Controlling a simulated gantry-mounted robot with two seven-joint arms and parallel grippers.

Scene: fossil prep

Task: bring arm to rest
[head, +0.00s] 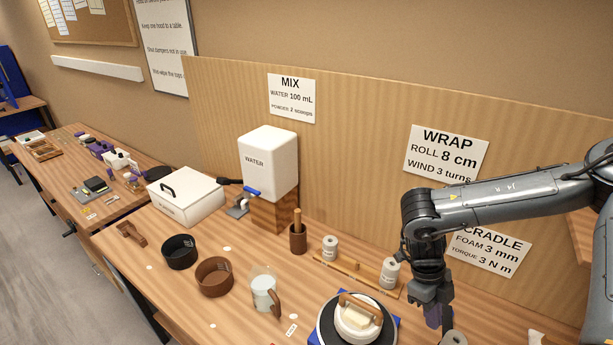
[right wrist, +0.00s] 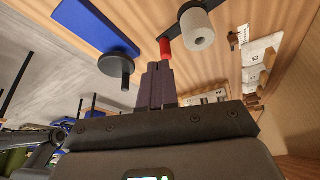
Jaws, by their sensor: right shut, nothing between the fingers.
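My right arm comes in from the right in the head view and reaches over the bench. Its gripper (head: 433,318) points down near the front right, beside the round turntable (head: 325,335). In the right wrist view its purple fingers (right wrist: 156,82) are shut together with nothing between them. A red piece (right wrist: 165,47) and a white roll (right wrist: 197,30) show just beyond the fingertips; I cannot tell how far apart they are. My left arm and gripper are not in view.
The bench holds a white water tank (head: 268,165), a white box (head: 186,196), a black bowl (head: 180,252), a brown bowl (head: 214,277), a mug (head: 264,292) and white rolls (head: 390,272). A wooden back panel (head: 370,130) stands behind. Bench at the front left is mostly clear.

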